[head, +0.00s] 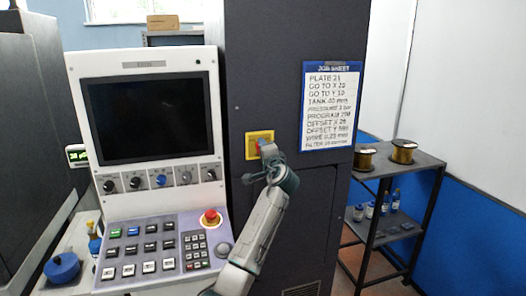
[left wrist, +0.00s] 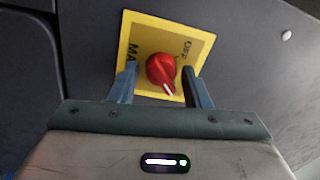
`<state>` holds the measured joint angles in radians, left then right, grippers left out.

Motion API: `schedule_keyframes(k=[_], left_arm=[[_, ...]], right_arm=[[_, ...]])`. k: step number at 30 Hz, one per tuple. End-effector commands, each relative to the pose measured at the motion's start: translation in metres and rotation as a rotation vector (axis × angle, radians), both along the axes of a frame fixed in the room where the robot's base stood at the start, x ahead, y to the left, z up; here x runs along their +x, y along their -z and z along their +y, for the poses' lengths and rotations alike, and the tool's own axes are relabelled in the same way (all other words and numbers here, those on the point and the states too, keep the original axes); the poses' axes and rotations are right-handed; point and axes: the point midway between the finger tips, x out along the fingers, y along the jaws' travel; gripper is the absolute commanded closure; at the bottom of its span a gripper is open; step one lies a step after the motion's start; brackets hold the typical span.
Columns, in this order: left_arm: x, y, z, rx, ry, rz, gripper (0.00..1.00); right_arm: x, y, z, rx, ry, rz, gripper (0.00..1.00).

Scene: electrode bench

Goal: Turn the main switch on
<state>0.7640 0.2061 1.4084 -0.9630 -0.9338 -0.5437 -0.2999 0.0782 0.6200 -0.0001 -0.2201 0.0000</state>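The main switch is a red rotary knob (left wrist: 161,70) with a white pointer mark, on a yellow plate (left wrist: 138,44). The letters "MA" show on the plate's left side and "OFF" at its upper right. The pointer points to the lower right in the left wrist view, away from "OFF". In the head view the yellow plate (head: 250,147) is on the dark cabinet, and the gripper partly hides the knob. My left gripper (left wrist: 159,76) is open, one finger either side of the knob, with visible gaps. It also shows in the head view (head: 266,151). My right gripper is out of view.
A job sheet (head: 331,107) hangs right of the switch on the cabinet (head: 280,60). Left of it stands a control console with a dark screen (head: 150,118) and a red emergency button (head: 211,217). A shelf (head: 420,160) with wire spools stands at right.

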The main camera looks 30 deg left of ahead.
Motion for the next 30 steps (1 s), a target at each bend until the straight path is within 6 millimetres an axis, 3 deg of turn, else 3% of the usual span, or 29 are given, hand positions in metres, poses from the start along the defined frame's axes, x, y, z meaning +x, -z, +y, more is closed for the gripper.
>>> schedule_keyframes(k=[13,24,30], left_arm=[[-0.005,0.003,-0.007,-0.002,0.001,-0.004,0.48],[-0.051,0.01,-0.061,-0.003,0.002,-0.004,0.48],[-0.066,0.009,-0.079,-0.001,0.001,-0.002,0.48]], right_arm=[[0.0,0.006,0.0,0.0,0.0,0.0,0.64],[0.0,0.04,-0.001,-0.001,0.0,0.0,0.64],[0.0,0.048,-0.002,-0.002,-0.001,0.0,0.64]])
